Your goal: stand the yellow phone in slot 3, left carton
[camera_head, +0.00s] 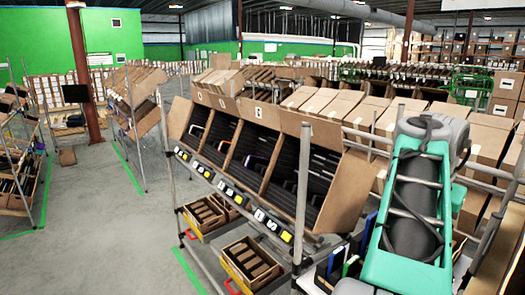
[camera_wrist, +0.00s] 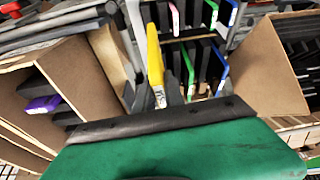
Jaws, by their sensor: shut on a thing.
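The yellow phone (camera_wrist: 155,60) stands out in front of the green and black body of my gripper (camera_wrist: 158,88) in the wrist view. My gripper is shut on it, and the phone's lower end is close to the black edge of the gripper body. A tilted brown carton (camera_wrist: 85,85) lies to the left in the wrist view, with dark dividers and a purple phone (camera_wrist: 42,105) inside. Another carton (camera_wrist: 265,65) lies to the right. Slot numbers cannot be read. In the head view my arm hides the gripper and the yellow phone does not show.
Several coloured phones (camera_wrist: 190,60) stand in a dark rack beyond the gripper. In the head view, a row of tilted cartons (camera_head: 300,125) with dark slots sits on a metal rack, yellow-edged bins (camera_head: 250,265) below. The floor (camera_head: 95,205) to the left is free.

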